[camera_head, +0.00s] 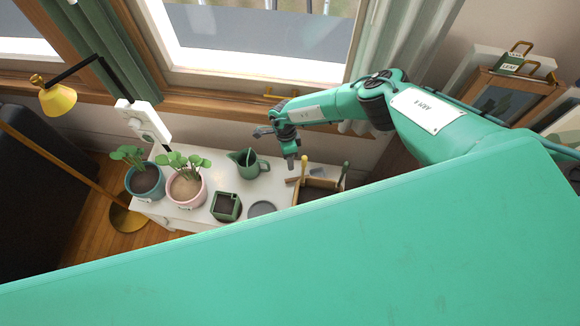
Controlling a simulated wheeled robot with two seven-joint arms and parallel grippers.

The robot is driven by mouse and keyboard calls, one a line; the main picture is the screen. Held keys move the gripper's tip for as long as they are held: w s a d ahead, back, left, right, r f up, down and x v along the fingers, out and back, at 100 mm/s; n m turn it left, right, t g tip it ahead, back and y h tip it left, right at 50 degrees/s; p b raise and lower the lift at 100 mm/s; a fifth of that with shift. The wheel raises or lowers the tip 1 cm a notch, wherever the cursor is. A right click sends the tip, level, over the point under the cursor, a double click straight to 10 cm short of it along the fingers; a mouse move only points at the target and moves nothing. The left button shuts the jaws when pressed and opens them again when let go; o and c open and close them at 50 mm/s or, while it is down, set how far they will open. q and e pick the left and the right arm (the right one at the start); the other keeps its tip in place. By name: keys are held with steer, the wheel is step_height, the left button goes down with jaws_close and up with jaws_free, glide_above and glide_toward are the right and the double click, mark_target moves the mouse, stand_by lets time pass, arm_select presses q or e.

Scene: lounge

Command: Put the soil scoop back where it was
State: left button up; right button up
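My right gripper (290,157) points down above the back of the white cabinet top (168,212), just left of a wooden caddy (322,191). Its fingers are small and seen nearly edge-on, so I cannot tell whether they are open or hold anything. A yellow-ended handle (304,162) stands upright at the caddy's left side, close to the gripper. A green-ended handle (346,166) stands at its right side. I cannot tell which, if either, is the soil scoop. My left gripper is not in view.
A green watering jug (247,163), a square green pot of soil (225,207) and a grey disc (262,209) stand on the cabinet. Plants in a teal pot (145,181) and a pink pot (187,188) stand left. My green body hides the front.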

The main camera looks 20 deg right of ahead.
steer(key=shift+v, duration=1.35)
